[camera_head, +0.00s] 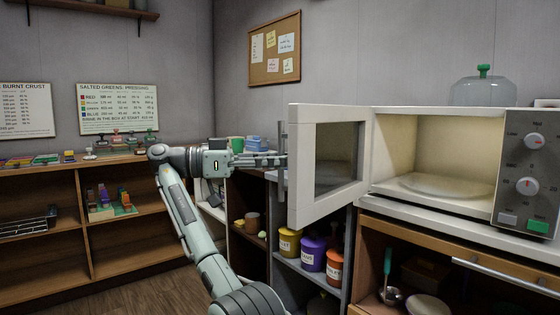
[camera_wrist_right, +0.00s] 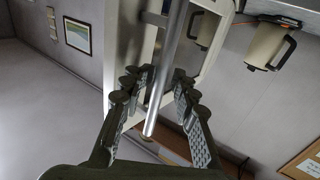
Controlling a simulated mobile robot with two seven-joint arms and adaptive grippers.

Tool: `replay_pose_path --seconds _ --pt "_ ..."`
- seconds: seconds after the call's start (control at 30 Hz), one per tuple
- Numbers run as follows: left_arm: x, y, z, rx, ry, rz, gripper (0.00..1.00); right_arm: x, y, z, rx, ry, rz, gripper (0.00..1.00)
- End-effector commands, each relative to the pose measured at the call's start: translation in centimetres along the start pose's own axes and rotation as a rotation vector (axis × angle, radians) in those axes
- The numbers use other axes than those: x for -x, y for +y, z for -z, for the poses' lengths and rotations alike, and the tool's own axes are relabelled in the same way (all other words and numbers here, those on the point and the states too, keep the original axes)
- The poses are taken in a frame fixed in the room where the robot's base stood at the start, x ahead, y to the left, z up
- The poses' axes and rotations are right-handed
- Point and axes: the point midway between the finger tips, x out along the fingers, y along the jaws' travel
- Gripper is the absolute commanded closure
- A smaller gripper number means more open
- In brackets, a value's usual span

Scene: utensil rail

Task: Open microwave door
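The white microwave (camera_head: 440,208) stands on the counter at the right with its door (camera_head: 299,205) swung wide open to the left. Its inside is lit, and a round turntable plate (camera_head: 447,186) lies in it. The grey vertical bar handle (camera_head: 282,140) is on the door's outer face. My right gripper (camera_head: 284,160) is at this handle, reaching in from the left. In the right wrist view the handle (camera_wrist_right: 168,65) runs between the two fingers of my right gripper (camera_wrist_right: 160,95). The fingers stand apart, with visible gaps to the bar. My left gripper is out of view.
A control panel (camera_head: 526,180) is at the microwave's right, and a glass dome (camera_head: 484,91) sits on top. Below the door is a shelf with a yellow pot (camera_head: 289,243), a purple pot (camera_head: 313,254) and a red pot (camera_head: 335,267). Wooden shelving (camera_head: 130,240) stands at the left.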

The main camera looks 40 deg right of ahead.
Motion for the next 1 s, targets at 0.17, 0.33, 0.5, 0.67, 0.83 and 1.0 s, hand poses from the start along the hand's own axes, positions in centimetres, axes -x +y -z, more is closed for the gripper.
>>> replay_pose_path --seconds 0.17,0.33,0.5,0.67,0.83,1.0 --pt "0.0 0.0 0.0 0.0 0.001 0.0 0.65 -0.1 -0.1 0.0 0.0 0.0 0.0 0.72" --pt "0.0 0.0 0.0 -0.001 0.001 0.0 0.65 0.9 -0.1 0.0 0.003 -0.003 0.0 0.72" --pt "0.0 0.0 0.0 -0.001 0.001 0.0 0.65 3.6 -0.1 0.0 0.005 -0.006 0.001 0.72" --pt "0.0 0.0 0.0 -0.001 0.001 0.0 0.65 5.4 -0.1 0.0 0.005 -0.006 -0.005 0.72" --pt "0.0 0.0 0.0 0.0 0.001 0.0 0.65 6.3 -0.1 0.0 0.004 -0.006 -0.009 0.72" --pt "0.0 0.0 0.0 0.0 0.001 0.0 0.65 7.2 0.0 0.0 0.002 -0.002 -0.002 0.72"
